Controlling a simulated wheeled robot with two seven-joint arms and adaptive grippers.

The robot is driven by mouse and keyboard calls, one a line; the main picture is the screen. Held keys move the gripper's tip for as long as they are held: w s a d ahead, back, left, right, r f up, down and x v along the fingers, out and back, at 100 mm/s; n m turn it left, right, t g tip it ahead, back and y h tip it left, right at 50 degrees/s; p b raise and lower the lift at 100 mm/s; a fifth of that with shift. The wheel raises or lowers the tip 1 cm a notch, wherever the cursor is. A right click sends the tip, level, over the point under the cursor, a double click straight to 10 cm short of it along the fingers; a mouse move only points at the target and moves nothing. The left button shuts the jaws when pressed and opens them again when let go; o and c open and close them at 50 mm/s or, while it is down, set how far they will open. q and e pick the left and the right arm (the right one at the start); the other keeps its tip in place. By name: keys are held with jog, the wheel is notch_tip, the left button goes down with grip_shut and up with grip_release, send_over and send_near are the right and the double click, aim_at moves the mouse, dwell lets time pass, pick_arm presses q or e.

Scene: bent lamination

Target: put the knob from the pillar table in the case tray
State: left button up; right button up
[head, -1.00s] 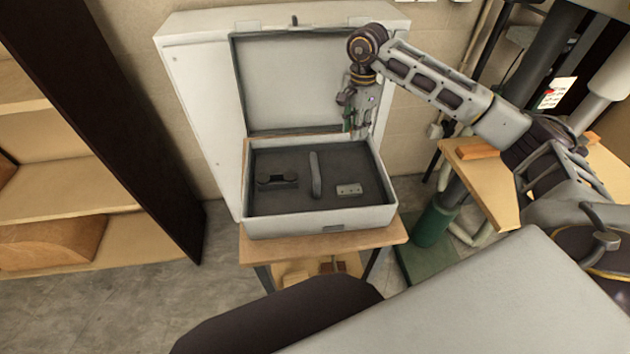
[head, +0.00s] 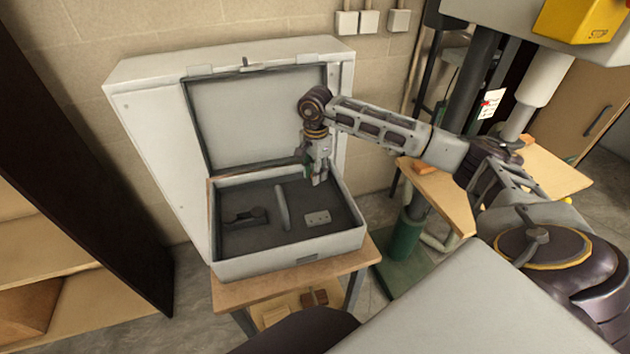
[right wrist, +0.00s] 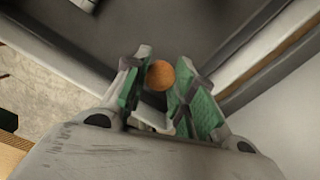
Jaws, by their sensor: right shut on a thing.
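The case tray (head: 290,257) is the grey lower half of an open case with a dark inside, standing on a small wooden table. My right gripper (head: 319,180) points down over the back right part of the tray, with its tips around rim height. In the right wrist view the green-padded fingers (right wrist: 160,95) are closed around the knob (right wrist: 160,74), a round orange-brown thing. The knob cannot be made out in the head view. The pillar table (head: 440,192) is a wooden top at the right by a green post. My left gripper is out of view.
In the tray lie a dark handset-like piece (head: 246,216), an upright grey bar (head: 282,207) and a pale block with holes (head: 317,217). The raised lid (head: 255,110) stands behind. A shelf (head: 40,250) is at the left.

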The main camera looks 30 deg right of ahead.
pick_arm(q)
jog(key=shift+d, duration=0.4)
pick_arm(e)
jog(key=shift+f, duration=0.1)
jog(key=shift+f, duration=1.8)
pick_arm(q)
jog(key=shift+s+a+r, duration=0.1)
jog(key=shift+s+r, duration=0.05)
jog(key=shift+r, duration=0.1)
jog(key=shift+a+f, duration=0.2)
pick_arm(e)
jog(key=shift+f, duration=0.15)
jog(key=o, duration=0.7)
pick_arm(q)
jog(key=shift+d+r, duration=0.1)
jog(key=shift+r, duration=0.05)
